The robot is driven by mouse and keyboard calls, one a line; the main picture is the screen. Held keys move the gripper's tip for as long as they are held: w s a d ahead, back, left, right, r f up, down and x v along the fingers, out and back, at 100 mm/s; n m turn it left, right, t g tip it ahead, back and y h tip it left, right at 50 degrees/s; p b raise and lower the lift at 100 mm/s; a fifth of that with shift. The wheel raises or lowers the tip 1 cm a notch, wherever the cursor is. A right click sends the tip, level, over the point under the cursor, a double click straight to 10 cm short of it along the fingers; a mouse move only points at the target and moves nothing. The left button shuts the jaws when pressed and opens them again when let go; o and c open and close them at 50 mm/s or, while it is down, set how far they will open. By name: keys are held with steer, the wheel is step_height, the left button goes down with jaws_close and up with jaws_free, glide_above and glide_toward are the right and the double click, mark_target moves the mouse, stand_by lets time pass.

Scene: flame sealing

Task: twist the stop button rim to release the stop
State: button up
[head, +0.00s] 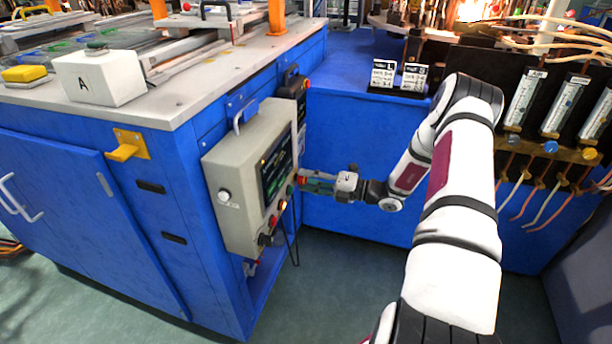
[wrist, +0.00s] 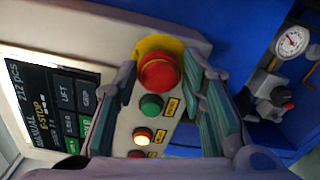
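The red stop button (wrist: 160,72) sits on a yellow plate (wrist: 152,45) on the grey control box (head: 233,160). In the wrist view my gripper (wrist: 158,75) has one finger on each side of the button's red rim. The fingers are spread, with a small gap seeming to show beside the rim; whether either one touches it I cannot tell. In the head view my gripper (head: 306,182) reaches the box's right side from the right. The button is small there and partly covered by the fingers. The box screen (wrist: 45,105) shows "MANUAL" and "E-STOP".
Below the stop button are a green button (wrist: 152,106), a lit button (wrist: 142,136) and a further red one. A pressure gauge (wrist: 291,41) and valve lie to the right. The blue bench (head: 100,200) carries the box. Flow meters (head: 565,105) stand behind my arm.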

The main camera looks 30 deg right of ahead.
steer(key=shift+o, duration=0.4)
steer(key=p+v, duration=0.1)
steer(key=v, duration=0.6)
stand_by(0.6)
